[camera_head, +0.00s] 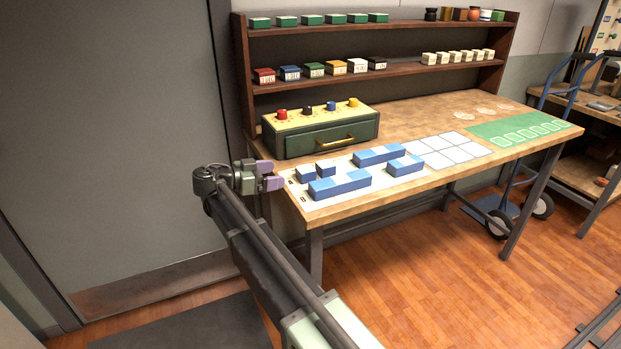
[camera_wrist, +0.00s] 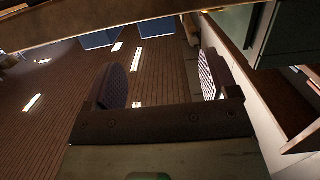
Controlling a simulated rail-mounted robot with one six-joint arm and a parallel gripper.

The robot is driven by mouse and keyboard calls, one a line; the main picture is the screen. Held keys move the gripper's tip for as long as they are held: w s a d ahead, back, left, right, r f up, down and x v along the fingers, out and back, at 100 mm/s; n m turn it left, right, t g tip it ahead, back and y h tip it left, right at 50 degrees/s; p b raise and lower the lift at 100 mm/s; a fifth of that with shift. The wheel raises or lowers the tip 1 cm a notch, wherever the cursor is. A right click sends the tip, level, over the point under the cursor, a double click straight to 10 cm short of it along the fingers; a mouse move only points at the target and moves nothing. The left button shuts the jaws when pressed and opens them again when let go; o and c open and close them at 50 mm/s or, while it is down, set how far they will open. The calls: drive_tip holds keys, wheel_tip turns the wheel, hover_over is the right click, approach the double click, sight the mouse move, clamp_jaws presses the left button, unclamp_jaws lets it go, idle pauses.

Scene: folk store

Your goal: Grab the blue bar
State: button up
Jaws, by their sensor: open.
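Several blue pieces stand on a white marked sheet (camera_head: 317,203) at the left end of the workbench. A long blue bar (camera_head: 340,185) lies at the front, and another long blue bar (camera_head: 379,156) lies behind it. A shorter blue block (camera_head: 404,166) is at the right, and two small blue cubes (camera_head: 306,174) (camera_head: 326,168) are at the left. My gripper (camera_head: 277,175) is open at the bench's left edge, left of the blue pieces. In the wrist view its two fingers (camera_wrist: 163,82) are spread with nothing between them.
A green drawer box (camera_head: 319,140) with coloured knobs stands behind the blue pieces. A two-tier shelf (camera_head: 385,46) with small boxes runs along the back. White tiles (camera_head: 446,149) and a green mat (camera_head: 525,130) lie to the right. Bare bench top (camera_head: 420,111) lies behind the tiles.

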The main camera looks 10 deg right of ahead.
sight(298, 172)
drive_tip(key=b+x, duration=0.1)
drive_tip(key=x, duration=0.9)
drive_tip(key=shift+s+d+f, duration=0.1)
drive_tip(key=shift+d, duration=0.15)
drive_tip(key=c, duration=1)
wheel_tip(298, 172, up, 20)
drive_tip(key=p, duration=1.9)
drive_tip(key=shift+p, duration=0.3)
